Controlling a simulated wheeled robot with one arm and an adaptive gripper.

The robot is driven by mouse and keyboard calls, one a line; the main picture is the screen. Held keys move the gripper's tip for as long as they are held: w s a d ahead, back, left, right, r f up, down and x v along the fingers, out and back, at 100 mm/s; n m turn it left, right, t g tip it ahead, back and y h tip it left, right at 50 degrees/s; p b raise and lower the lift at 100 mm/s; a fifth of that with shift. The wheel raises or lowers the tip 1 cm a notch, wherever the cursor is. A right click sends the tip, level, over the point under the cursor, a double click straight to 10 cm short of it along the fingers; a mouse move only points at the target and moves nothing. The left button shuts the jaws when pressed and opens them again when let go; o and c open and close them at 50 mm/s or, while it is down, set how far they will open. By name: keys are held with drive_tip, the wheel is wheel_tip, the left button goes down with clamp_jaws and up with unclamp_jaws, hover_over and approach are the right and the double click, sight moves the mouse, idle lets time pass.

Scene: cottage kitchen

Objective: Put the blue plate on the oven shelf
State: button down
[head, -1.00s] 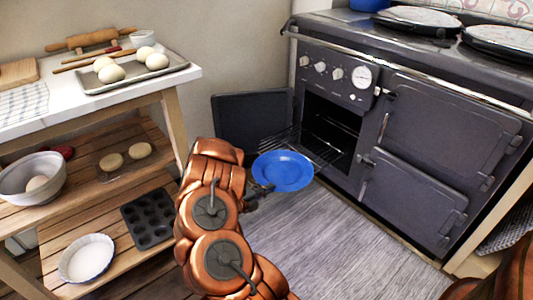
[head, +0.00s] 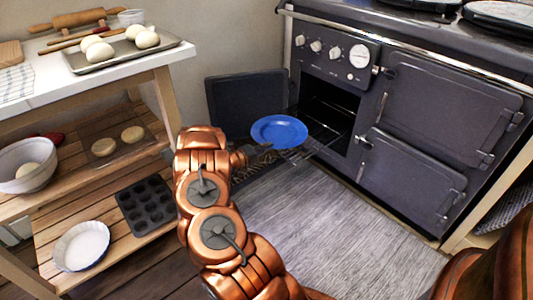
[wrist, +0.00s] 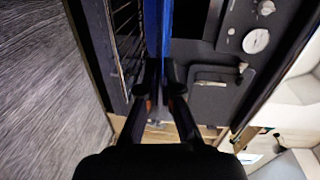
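The blue plate (head: 279,131) is roughly level in the head view, over the pulled-out wire oven shelf (head: 322,152) in front of the open oven compartment. My gripper (head: 250,157) is at the plate's near-left rim, largely hidden behind my arm. In the wrist view, both fingers (wrist: 161,88) close on the rim of the plate (wrist: 165,35), which shows edge-on as a blue strip. The shelf's wires (wrist: 126,40) run beside it, with a narrow gap visible. I cannot tell whether the plate's far side touches the shelf.
The opened oven door (head: 247,102) stands left of the compartment. Closed oven doors (head: 455,110) are on the right. A wooden table (head: 120,83) at left holds a tray of dough balls, with a bowl, muffin tin and white dish on lower shelves. A grey rug (head: 330,215) covers clear floor.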

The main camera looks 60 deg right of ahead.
drive_tip(key=shift+w+d, duration=0.4)
drive_tip(key=shift+d, duration=0.35)
drive_tip(key=shift+f+b, duration=0.75)
drive_tip(key=shift+f, duration=1)
drive_tip(key=shift+f, duration=0.15)
drive_tip(key=c, duration=1.3)
unclamp_jaws()
